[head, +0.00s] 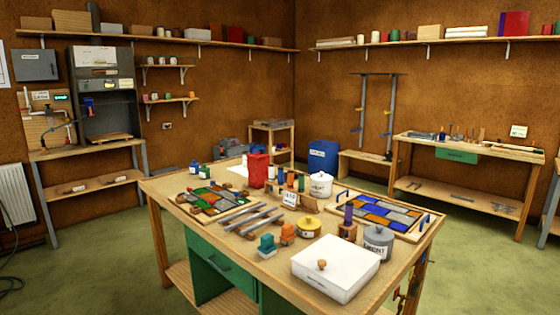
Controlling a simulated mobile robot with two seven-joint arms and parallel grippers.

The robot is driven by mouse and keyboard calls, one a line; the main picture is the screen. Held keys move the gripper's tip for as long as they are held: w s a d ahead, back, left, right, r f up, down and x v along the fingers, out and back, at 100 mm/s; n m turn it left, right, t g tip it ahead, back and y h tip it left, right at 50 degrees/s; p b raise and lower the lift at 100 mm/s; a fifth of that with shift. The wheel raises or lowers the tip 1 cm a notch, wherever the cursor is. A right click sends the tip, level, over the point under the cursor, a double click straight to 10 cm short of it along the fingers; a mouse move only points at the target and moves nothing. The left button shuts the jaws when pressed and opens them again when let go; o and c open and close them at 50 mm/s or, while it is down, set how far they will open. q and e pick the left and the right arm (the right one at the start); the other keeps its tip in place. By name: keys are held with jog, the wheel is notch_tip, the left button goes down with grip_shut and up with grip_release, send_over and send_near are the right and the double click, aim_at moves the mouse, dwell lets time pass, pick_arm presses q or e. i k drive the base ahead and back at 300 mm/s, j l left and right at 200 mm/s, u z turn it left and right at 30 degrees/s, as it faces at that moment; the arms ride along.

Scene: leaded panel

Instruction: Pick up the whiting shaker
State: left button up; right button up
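Neither of my grippers is in view. No container's label reads clearly enough to name the whiting shaker for certain. A white round lidded pot (320,185) with dark lettering stands upright toward the back of the green-drawered workbench. A grey lidded can (378,243) with a label stands upright near the bench's right edge.
The workbench (215,233) is crowded. It holds a colored glass panel (214,201), a framed blue panel (385,212), a white box (335,266) at the front, metal strips (246,218), small blocks and a red container (258,171). Green floor (95,265) is open to the left.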

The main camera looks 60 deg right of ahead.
aim_at(246, 152)
jog(key=z, duration=1.9)
jog(key=i+j+u, duration=0.55)
jog(key=i, duration=0.35)
jog(key=i+j+u, duration=0.3)
jog(key=i, duration=0.15)
jog(key=i+l+u, duration=0.1)
jog(key=i+u, duration=0.15)
jog(key=i, duration=0.25)
jog(key=i+u, duration=0.1)
jog(key=i, duration=1.35)
jog(key=i+l, duration=0.1)
jog(key=i, duration=2)
jog(key=i+j, duration=0.15)
jog(key=i, duration=0.6)
